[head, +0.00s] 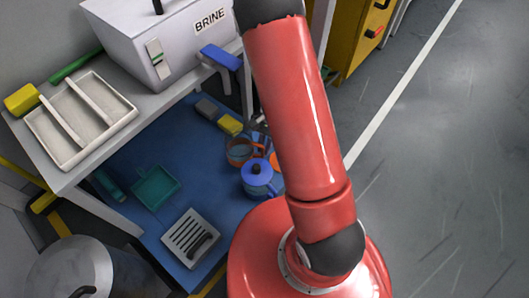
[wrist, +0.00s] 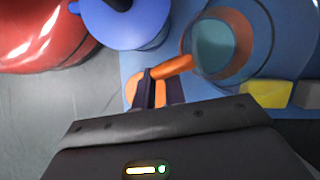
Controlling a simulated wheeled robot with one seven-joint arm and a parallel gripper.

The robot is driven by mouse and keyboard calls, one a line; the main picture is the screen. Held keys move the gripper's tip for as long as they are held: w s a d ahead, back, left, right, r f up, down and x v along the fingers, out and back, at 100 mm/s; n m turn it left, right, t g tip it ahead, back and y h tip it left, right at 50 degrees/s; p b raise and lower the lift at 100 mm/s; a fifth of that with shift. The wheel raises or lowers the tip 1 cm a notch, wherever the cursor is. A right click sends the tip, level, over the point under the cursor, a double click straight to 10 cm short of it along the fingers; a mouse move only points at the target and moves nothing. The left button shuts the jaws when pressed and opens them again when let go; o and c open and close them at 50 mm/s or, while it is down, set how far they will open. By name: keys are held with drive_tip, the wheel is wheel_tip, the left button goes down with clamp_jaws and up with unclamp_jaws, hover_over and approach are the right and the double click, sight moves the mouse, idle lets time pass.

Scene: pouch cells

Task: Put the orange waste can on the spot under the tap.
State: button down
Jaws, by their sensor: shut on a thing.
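The orange waste can (wrist: 238,70) is in the upper right of the wrist view, with an orange rim and a round teal inside. Its orange handle (wrist: 172,67) reaches toward my gripper (wrist: 154,92), whose dark fingers are shut on it. In the head view the can (head: 238,152) shows on the blue mat beneath the bench, left of my red arm; I cannot tell whether it touches the mat. The tap (head: 222,57) is blue and sticks out from the white BRINE box (head: 165,45) on the bench. The spot under it is not clearly distinguishable.
A blue lidded can (head: 258,180) stands close to the orange can; it also shows in the wrist view (wrist: 125,22). A yellow block (head: 230,124) and a grey block (head: 206,108) lie behind. A teal dustpan (head: 156,186) and slotted grey tray (head: 190,238) lie left. The bench (head: 70,178) overhangs the mat.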

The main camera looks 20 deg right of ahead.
drive_tip(key=shift+f+b, duration=0.45)
drive_tip(key=shift+f, duration=1.6)
drive_tip(key=shift+f, duration=0.15)
drive_tip(key=c, duration=1.5)
unclamp_jaws()
drive_tip(key=shift+o, duration=0.2)
